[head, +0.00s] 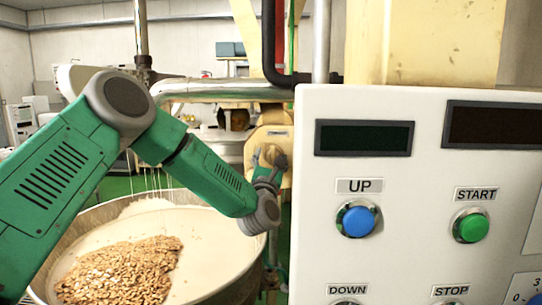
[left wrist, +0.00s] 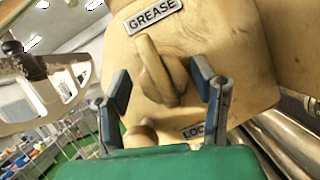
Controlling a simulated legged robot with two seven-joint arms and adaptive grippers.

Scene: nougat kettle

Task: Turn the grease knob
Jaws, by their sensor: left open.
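The grease knob (left wrist: 156,72) is a beige raised handle on a beige housing, under a plate reading GREASE (left wrist: 154,16) in the left wrist view. My left gripper (left wrist: 162,88) is open, with one finger on each side of the knob. I cannot tell whether either finger touches it. In the head view my left gripper (head: 267,172) is at the beige housing (head: 270,140), beyond the kettle's right side. The knob there is mostly hidden behind the gripper. My right gripper is not in view.
A white control panel (head: 420,180) with UP and START buttons fills the right side. The round kettle (head: 215,290), holding pale mix and nuts, lies below my left arm. A second plate, partly covered, reads LOC (left wrist: 195,130) below the knob. Metal pipes run beside the housing.

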